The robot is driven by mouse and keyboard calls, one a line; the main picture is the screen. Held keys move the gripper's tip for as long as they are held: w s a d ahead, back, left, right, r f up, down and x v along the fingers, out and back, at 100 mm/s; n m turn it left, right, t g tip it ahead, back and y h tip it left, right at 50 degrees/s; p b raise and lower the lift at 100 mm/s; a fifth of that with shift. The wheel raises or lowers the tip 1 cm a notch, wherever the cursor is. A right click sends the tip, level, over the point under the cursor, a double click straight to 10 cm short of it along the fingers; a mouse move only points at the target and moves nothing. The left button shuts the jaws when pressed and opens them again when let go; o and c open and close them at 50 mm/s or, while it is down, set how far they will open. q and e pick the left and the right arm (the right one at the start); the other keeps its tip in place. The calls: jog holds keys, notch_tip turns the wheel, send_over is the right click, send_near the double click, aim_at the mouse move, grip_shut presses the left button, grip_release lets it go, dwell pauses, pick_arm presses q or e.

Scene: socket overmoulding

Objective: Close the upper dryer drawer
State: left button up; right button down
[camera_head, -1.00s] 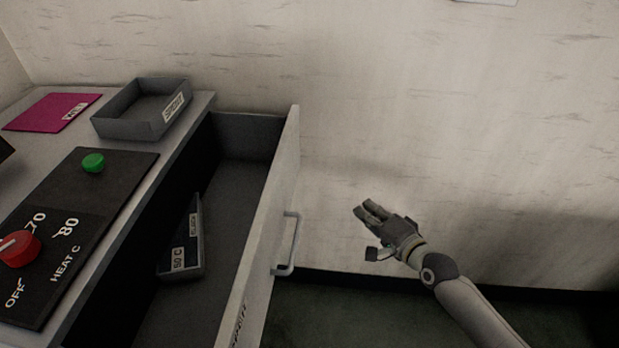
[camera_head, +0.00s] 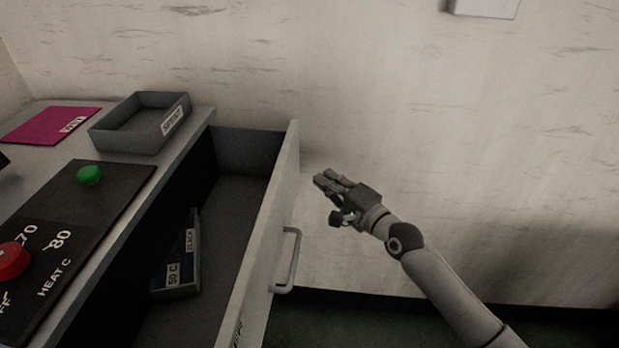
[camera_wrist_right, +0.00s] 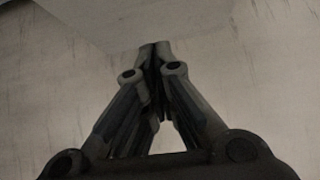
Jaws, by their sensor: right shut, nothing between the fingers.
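The dryer drawer (camera_head: 268,210) stands pulled out to the right of the dryer body, with a grey bar handle (camera_head: 289,262) on its pale front panel. A dark tray labelled 50 C and BLACK (camera_head: 178,275) lies inside it. My right gripper (camera_head: 322,180) is shut and empty, to the right of the drawer front, apart from it in the head view and above the handle in the picture. In the right wrist view its fingertips (camera_wrist_right: 155,50) meet, with a pale surface beyond them. My left gripper is not in view.
The dryer top holds a grey tray (camera_head: 112,142), a magenta sheet (camera_head: 40,126), and a black panel with a green button (camera_head: 89,175) and a red knob (camera_head: 12,260). A pale wall (camera_head: 420,130) stands behind. The space right of the drawer is clear apart from my arm.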

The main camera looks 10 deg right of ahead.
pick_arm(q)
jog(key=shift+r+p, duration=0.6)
pick_arm(e)
jog(key=a, duration=0.1)
jog(key=w+a, duration=0.1)
jog(key=a, duration=0.2)
jog(key=shift+w, duration=0.25)
jog(key=shift+a, duration=0.1)
